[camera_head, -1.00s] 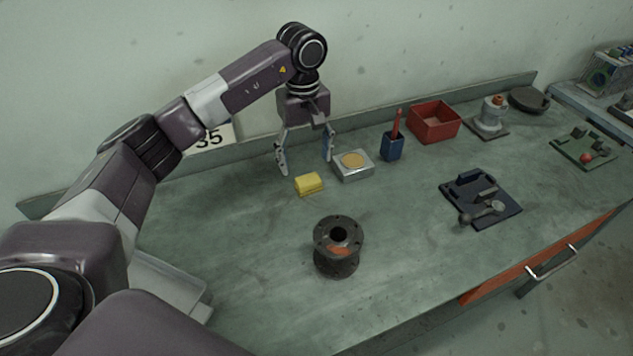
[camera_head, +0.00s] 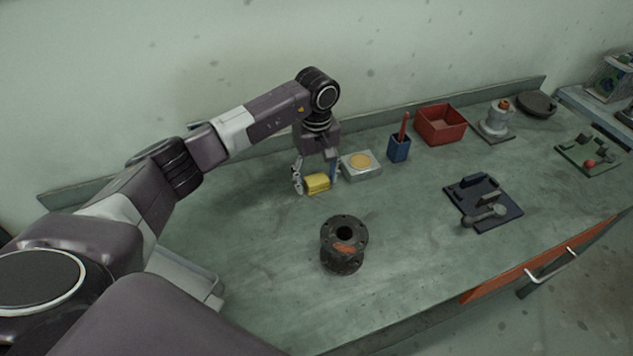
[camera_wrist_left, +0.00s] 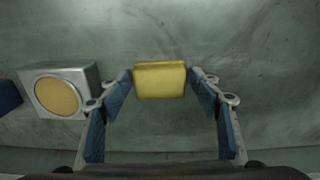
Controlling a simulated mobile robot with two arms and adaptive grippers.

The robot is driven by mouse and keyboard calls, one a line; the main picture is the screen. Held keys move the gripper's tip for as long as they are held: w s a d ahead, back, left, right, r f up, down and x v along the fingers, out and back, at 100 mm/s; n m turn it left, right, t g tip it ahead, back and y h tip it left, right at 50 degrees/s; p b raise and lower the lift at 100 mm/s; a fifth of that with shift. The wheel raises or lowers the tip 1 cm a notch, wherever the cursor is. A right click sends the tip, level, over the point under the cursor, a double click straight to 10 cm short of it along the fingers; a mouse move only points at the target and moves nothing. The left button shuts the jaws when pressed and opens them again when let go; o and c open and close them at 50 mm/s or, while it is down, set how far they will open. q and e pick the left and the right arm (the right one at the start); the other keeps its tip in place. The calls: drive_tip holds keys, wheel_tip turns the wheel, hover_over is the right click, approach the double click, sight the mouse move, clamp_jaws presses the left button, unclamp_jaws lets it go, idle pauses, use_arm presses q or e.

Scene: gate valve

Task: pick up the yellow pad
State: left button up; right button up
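The yellow pad (camera_head: 317,183) lies on the green-grey bench top. My left gripper (camera_head: 316,180) is lowered over it, with one finger on each side. It is open. In the left wrist view the yellow pad (camera_wrist_left: 160,80) sits between the blue-lined fingertips of the left gripper (camera_wrist_left: 162,82), with a small gap showing on each side. My right gripper is not in view.
A silver box with a tan round top (camera_head: 361,164) stands close to the right finger. A blue holder (camera_head: 399,149), a red bin (camera_head: 440,125) and a dark tray (camera_head: 483,202) are further right. A dark flanged part (camera_head: 343,245) stands in front. The bench between is clear.

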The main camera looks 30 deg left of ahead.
sight(316, 178)
use_arm(q)
drive_tip(key=c, duration=0.8)
drive_tip(key=shift+r, duration=0.2)
drive_tip(key=shift+r+b, duration=1.6)
drive_tip(key=shift+r, duration=8.3)
